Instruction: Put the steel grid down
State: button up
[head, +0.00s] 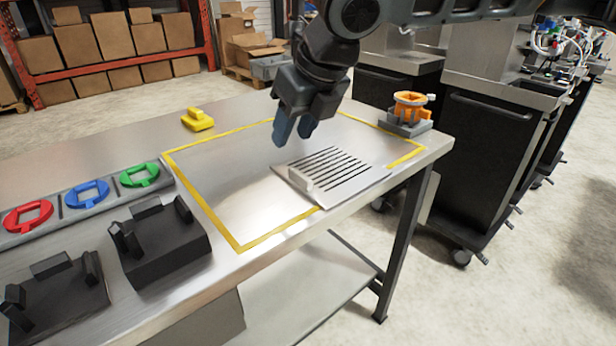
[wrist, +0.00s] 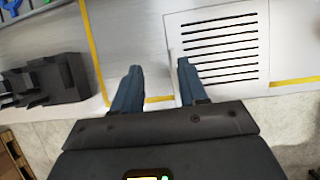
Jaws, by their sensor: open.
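The steel grid (head: 333,172) is a pale flat plate with a row of dark slots and a small raised tab at its left end. My gripper (head: 294,138) is open and empty. It hangs above the table, behind and left of the grid, apart from it in the head view. In the wrist view my fingers (wrist: 156,83) are spread, with the right fingertip close to the grid's left edge in the picture.
An orange fixture (head: 411,106) stands at the table's right corner, and a yellow block (head: 197,120) at the back. Red, blue and green (head: 139,175) rings lie in a grey strip at left. Black holders (head: 160,243) stand at front left. The taped area's left part is clear.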

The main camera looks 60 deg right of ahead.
aim_at(299, 173)
jog(key=shift+g, duration=0.5)
jog(key=shift+d+f+b, duration=0.25)
jog(key=shift+f, duration=1.2)
jog(key=shift+d+f+b, duration=0.2)
jog(key=shift+f, duration=1.2)
jog(key=shift+d+f+b, duration=0.25)
jog(key=shift+f, duration=1.2)
jog(key=shift+c, duration=0.4)
grip_shut()
